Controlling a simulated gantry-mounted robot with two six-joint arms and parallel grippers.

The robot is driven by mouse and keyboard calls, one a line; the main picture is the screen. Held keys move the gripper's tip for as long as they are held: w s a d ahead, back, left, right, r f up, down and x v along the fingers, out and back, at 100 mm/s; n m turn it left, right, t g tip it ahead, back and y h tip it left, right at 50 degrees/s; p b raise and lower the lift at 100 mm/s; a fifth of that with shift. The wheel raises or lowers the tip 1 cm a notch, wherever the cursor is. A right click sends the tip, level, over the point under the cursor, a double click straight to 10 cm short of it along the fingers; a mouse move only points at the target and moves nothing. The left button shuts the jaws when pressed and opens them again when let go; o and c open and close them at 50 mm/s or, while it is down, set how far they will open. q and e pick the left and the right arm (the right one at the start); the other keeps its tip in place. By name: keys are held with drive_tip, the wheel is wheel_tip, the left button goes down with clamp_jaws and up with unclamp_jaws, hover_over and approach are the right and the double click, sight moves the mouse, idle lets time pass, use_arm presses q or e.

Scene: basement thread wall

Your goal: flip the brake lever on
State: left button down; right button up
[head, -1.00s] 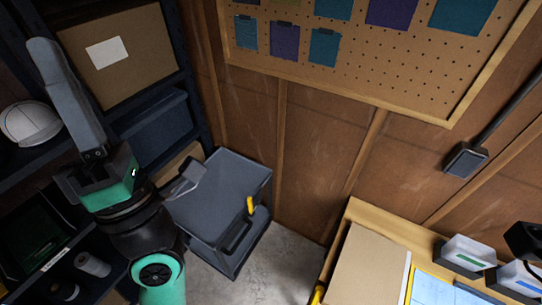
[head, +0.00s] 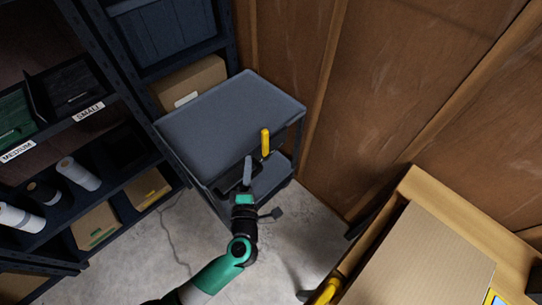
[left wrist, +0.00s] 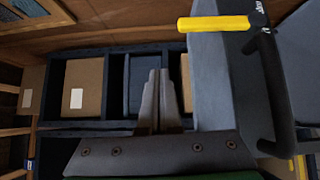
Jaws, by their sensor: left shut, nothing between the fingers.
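The yellow brake lever (head: 265,142) stands upright at the right-hand end of the grey cart (head: 225,110), close to its black handle (head: 240,180). In the left wrist view the lever (left wrist: 213,23) lies across the top right, with a dark band carrying small white lettering that I cannot read. My left gripper (head: 248,160) is shut and empty, in front of the cart's end, a little left of and below the lever in the picture. In the left wrist view its fingers (left wrist: 158,75) are together, left of the lever and apart from it. My right gripper is out of view.
A dark shelf (head: 110,195) with rolls, bins and boxes stands left of the cart. A workbench (head: 405,215) with a cardboard sheet (head: 415,265) is at the lower right. Wooden wall panels close off the back. Bare concrete floor (head: 290,240) lies between cart and bench.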

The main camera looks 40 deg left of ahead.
sight(265, 145)
use_arm(q)
wheel_tip(265, 145, down, 6)
drive_tip(key=s+b, duration=0.1)
drive_tip(key=b, duration=0.1)
drive_tip(key=shift+s+d, duration=0.15)
drive_tip(key=shift+d, duration=0.1)
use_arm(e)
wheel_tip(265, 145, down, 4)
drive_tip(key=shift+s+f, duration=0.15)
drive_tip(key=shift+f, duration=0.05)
use_arm(q)
drive_tip(key=shift+a, duration=0.1)
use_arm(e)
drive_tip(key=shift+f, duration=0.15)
use_arm(q)
drive_tip(key=b+x, duration=0.2)
drive_tip(key=x, duration=0.2)
drive_tip(key=w+d+b+x, duration=0.1)
drive_tip(key=b+x, duration=0.1)
drive_tip(key=x, duration=0.2)
drive_tip(key=d+b+x, duration=0.1)
drive_tip(key=b+x, duration=0.2)
drive_tip(key=x, duration=0.1)
drive_tip(key=shift+w+f, duration=0.3)
drive_tip(key=shift+w, duration=0.05)
drive_tip(key=shift+w+r+m, duration=0.2)
drive_tip(key=shift+w+m, duration=0.1)
drive_tip(key=shift+w, duration=0.05)
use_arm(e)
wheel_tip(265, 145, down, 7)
